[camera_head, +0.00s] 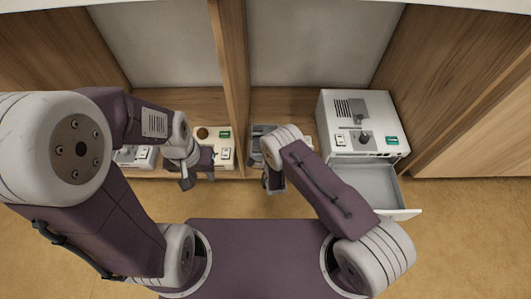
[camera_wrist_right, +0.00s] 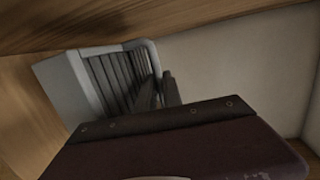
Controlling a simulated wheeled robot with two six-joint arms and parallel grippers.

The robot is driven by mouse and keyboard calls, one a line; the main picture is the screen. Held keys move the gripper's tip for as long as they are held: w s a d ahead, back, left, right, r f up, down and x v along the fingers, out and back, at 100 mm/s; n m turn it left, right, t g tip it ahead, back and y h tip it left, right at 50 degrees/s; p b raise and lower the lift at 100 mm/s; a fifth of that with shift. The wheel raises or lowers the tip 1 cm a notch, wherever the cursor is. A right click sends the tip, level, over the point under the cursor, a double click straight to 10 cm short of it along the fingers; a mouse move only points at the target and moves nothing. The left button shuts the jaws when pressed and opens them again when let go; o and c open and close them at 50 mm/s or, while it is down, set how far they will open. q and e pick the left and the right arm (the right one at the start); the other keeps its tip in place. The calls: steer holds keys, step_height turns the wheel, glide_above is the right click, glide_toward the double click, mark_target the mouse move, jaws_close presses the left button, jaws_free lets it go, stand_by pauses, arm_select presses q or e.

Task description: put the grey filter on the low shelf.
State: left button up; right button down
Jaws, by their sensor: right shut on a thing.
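The grey filter (camera_wrist_right: 68,92) shows in the right wrist view as a pale grey frame with dark slats, beyond the dark finger of my right gripper. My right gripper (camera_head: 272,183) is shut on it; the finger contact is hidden. In the head view my own forearm and wrist cover much of this spot. My left gripper (camera_head: 198,178) appears open and empty in front of the left bay. A wooden shelf surface (camera_head: 280,97) runs low in the right bay; I cannot tell whether the filter touches it.
A white machine (camera_head: 338,107) stands at the right with its drawer (camera_head: 367,187) pulled open. A white unit with a green label (camera_head: 224,135) stands in the left bay. A wooden upright (camera_head: 232,70) divides the bays. Floor is clear between the drawer and my right arm.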

step_height(320, 180, down, 9)
steer(key=b, duration=0.5)
steer(key=shift+r, duration=0.25)
steer(key=shift+f, duration=0.1)
steer(key=c, duration=1.5)
jaws_free()
